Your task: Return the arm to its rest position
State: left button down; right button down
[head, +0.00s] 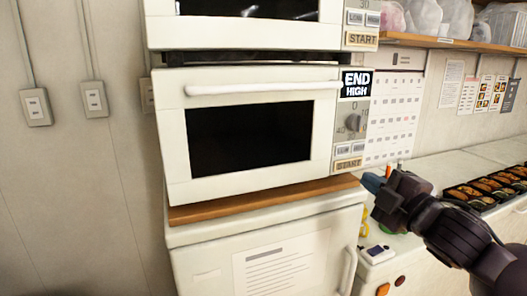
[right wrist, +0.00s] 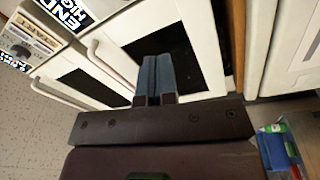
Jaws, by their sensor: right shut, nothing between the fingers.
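My right gripper (head: 374,184) is at the lower right of the head view, in front of the microwave's lower right corner. Its blue-grey fingers (right wrist: 156,76) are together and empty in the right wrist view. My right arm comes in from the right edge. My left gripper is not in view. The lower microwave (head: 176,137) is white, with its door shut and a sign reading END HIGH on its panel. It also shows, tilted, in the right wrist view (right wrist: 113,57).
A second microwave (head: 240,35) stands above. A white cabinet with a door handle (head: 349,270) is below the wooden board (head: 250,204). Bento trays (head: 490,190) with food lie on the counter at right. A shelf with bags (head: 425,15) hangs above.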

jog(key=s+d+f+m+g+h, duration=0.15)
jog(key=f+m, duration=0.45)
jog(key=f, duration=0.7)
jog(key=s+d+f+m+h, duration=0.3)
jog(key=f+m, duration=0.4)
jog(key=f, duration=0.6)
jog(key=s+d+f+m+g+h, duration=0.1)
jog(key=s+f+m+g+h, duration=0.2)
jog(key=s+f, duration=1.5)
jog(key=shift+s+d+f+m+g, duration=0.35)
jog(key=shift+f+m+g, duration=0.15)
jog(key=shift+m, duration=0.7)
